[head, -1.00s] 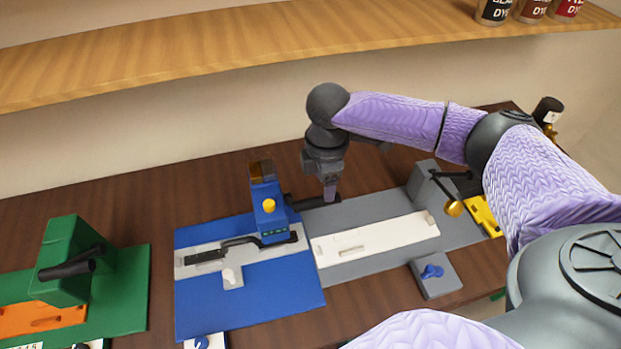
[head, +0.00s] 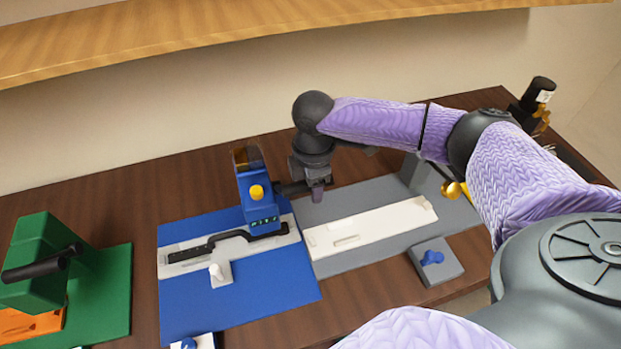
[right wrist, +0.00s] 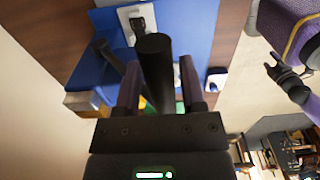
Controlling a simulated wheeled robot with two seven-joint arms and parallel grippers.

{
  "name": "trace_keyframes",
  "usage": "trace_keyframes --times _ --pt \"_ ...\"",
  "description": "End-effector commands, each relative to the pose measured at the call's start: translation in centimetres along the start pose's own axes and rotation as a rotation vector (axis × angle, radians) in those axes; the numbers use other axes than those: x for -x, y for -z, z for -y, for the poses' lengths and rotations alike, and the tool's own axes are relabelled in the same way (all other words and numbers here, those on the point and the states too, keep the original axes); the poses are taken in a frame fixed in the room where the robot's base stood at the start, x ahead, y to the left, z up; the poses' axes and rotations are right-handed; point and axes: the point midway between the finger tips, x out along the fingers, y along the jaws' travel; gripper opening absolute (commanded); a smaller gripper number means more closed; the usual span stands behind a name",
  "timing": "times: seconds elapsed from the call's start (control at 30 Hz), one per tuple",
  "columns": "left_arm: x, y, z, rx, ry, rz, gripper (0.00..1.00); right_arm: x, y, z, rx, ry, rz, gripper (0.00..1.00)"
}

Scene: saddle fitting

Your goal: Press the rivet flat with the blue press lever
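The blue press (head: 258,213) stands on the blue base plate (head: 270,290), with a yellow knob on its front. Its dark lever handle (head: 290,188) sticks out to the right. A black strap (head: 215,246) lies on a pale strip and runs under the press. I cannot make out the rivet. My right gripper (head: 318,192) points down at the handle. In the right wrist view, its purple fingers (right wrist: 158,85) stand on either side of a thick black rod (right wrist: 156,65), with narrow gaps showing. A small dark shape (right wrist: 288,78) there may be my left gripper, unclear.
A grey fixture (head: 350,262) with a white bar (head: 370,227) lies right of the press. A grey block with a blue knob (head: 433,262) sits in front of it. A green press (head: 35,265) stands at left. A wooden shelf (head: 200,40) runs above.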

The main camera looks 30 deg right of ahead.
Motion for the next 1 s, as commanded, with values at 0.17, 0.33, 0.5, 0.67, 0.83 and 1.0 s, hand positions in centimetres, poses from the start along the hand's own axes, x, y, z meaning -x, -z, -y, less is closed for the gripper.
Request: trace_keyframes --times 0.17,0.33,0.5,0.67,0.83,1.0 --pt "0.0 0.0 0.0 0.000 0.001 -0.001 0.71 0.0 0.0 0.0 0.000 0.000 0.000 0.11" --pt "0.1 0.1 0.1 0.000 0.001 -0.002 0.71 -0.1 0.0 0.2 0.000 0.001 0.001 0.06" --pt "0.7 0.2 0.1 0.000 0.001 -0.003 0.71 -1.0 -0.1 1.2 0.001 0.003 0.002 0.06" --pt "0.8 0.2 0.1 0.000 0.001 -0.003 0.71 -1.5 -0.1 1.7 0.000 0.002 0.002 0.06" --pt "0.8 0.2 0.1 0.000 0.001 -0.003 0.71 -1.6 -0.1 1.7 0.000 0.002 0.002 0.06" --pt "1.0 0.2 0.1 0.000 0.001 -0.003 0.71 -2.1 0.0 2.2 0.000 0.004 0.002 0.06"
